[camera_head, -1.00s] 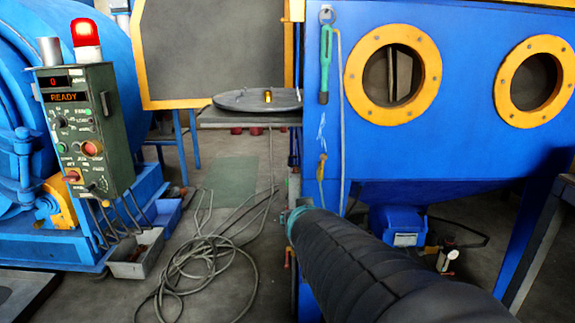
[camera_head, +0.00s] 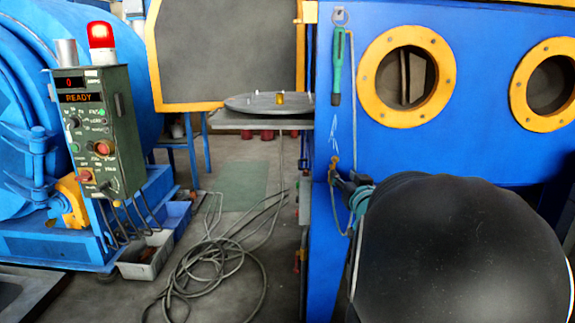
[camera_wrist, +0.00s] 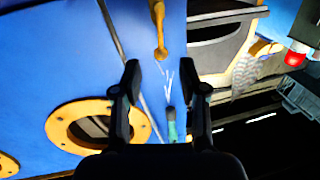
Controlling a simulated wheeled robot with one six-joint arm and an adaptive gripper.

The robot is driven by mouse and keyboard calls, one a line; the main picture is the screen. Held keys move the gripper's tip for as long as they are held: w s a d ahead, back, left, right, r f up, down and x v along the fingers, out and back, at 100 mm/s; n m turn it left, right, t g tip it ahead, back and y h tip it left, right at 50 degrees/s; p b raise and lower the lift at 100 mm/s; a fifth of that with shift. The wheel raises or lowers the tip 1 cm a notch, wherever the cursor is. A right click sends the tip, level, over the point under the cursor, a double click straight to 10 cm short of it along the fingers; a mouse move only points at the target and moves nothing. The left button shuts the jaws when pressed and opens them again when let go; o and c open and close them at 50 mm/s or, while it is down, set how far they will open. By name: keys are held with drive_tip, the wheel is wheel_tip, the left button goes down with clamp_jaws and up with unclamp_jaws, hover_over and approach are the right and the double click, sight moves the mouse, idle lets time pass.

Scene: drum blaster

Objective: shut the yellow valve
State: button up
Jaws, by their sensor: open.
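The yellow valve (camera_head: 334,163) is a small yellow lever on the left part of the blue cabinet's front, below a hanging teal-handled tool. In the wrist view the valve (camera_wrist: 160,35) shows at the top centre, its lever running along the blue panel and ending in a rounded tip. My gripper (camera_wrist: 166,90) is open and empty, with one dark finger on each side. The valve lies beyond the fingertips, towards the top of the picture, and I see no contact. In the head view my gripper (camera_head: 343,180) is small, close below the valve, and mostly hidden by my arm.
The blue cabinet (camera_head: 400,25) has yellow-ringed portholes (camera_head: 405,77). The teal-handled tool (camera_head: 337,72) and a hose hang near the valve. A turntable (camera_head: 268,104) stands left of it. A control box (camera_head: 100,125) is farther left, and cables (camera_head: 215,270) lie on the floor.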

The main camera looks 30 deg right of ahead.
sight(335, 163)
drive_tip(key=x, duration=0.8)
drive_tip(key=shift+w+d, duration=0.15)
drive_tip(key=shift+w, duration=0.2)
clamp_jaws()
